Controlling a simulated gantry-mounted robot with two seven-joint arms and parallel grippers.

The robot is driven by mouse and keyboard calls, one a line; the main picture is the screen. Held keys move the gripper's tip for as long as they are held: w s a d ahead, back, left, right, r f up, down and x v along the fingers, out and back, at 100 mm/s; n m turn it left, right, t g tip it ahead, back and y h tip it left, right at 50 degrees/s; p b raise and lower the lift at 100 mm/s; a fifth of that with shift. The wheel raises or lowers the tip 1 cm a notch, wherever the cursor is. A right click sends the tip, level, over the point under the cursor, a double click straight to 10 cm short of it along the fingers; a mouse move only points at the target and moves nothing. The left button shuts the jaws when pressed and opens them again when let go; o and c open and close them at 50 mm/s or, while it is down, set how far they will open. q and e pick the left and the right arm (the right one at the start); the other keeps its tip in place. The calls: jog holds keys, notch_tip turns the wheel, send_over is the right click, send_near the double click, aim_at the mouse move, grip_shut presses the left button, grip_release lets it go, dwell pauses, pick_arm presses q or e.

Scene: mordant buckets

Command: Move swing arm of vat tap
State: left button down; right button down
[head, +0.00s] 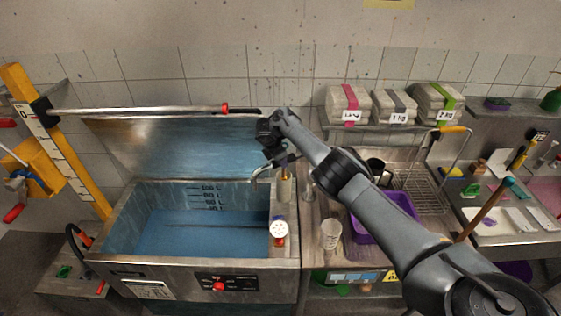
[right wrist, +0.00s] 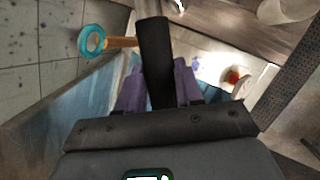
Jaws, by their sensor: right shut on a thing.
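The steel vat (head: 112,236) stands open at the left, holding blue liquid. The tap's curved swing arm (head: 261,174) shows at the vat's back right corner, beside a pale upright post (head: 285,190). My right gripper (head: 284,160) reaches in from the right, just above this corner, and is shut on the swing arm. The grip itself is mostly hidden. In the right wrist view, my purple fingers (right wrist: 183,85) show behind a dark bar. A teal ring on a wooden-looking stem (right wrist: 93,41) is at their left. My left gripper is out of view.
The raised lid (head: 150,150) stands behind the vat. A white and red dial (head: 278,231) sits on the right rim. A cup (head: 330,234) and a purple tub (head: 398,206) are on the counter below my arm. Labelled bundles (head: 348,105) fill the back shelf.

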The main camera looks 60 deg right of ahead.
jog(key=shift+s, duration=0.1)
jog(key=c, duration=0.7)
grip_release()
jog(key=shift+d, duration=0.15)
jog(key=shift+c, duration=0.2)
jog(key=shift+r, duration=0.1)
jog(key=shift+a+r, duration=0.2)
jog(key=shift+r, duration=0.05)
jog(key=v, duration=1)
jog(key=shift+p, duration=0.35)
